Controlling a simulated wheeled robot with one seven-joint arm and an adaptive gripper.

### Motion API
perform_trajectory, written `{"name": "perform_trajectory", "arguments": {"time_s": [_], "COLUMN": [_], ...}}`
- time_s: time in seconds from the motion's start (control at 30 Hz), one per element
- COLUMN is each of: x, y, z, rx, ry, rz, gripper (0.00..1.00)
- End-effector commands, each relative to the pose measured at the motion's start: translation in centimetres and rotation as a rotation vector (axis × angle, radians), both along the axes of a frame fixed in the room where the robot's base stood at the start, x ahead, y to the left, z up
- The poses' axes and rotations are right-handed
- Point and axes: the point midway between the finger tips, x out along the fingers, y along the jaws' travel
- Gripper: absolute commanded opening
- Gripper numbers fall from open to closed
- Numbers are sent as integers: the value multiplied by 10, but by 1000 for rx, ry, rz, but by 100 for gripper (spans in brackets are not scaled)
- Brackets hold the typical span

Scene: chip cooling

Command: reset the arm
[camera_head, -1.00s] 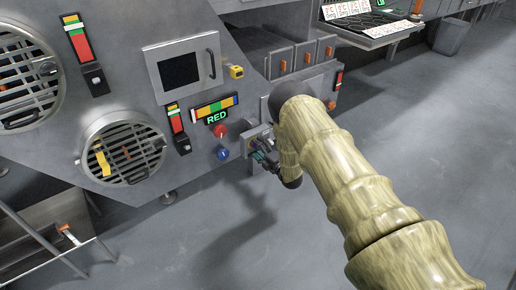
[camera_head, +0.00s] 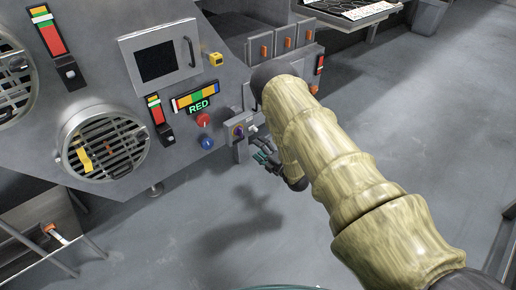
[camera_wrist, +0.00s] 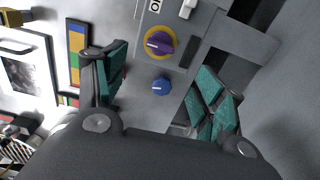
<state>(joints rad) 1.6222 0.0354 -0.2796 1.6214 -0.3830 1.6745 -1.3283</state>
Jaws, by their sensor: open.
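My gripper (camera_wrist: 160,88) shows in the wrist view with its two teal-padded fingers spread apart and nothing between them. In the head view my gripper (camera_head: 266,158) is small and partly hidden behind my wood-patterned arm, just right of the grey machine. Between and beyond the fingers, the wrist view shows a purple knob on a yellow ring (camera_wrist: 159,43) and a blue knob (camera_wrist: 162,86) on a grey panel. I cannot tell the exact gap between gripper and panel.
A metal chute (camera_head: 40,240) is at lower left. Open floor (camera_head: 190,235) lies below my arm. A bin (camera_head: 428,16) stands far back.

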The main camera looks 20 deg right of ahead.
Motion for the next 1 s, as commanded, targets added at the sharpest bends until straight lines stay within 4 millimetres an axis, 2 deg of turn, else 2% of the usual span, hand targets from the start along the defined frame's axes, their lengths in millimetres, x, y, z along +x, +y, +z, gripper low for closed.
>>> {"name": "perform_trajectory", "arguments": {"time_s": [0.37,0.47,0.53,0.67,0.77,0.9,1.0], "x": [-1,-11,-26,-76,-125,-201,-257], "y": [0,-1,-1,1,5,16,26], "z": [-2,-11,-25,-61,-87,-113,-123], "rx": [6,46,105,277,420,606,722], "ry": [10,72,159,400,591,830,977], "rz": [-4,-33,-75,-208,-337,-533,-682], "gripper": [70,70,70,70,70,70,70]}}
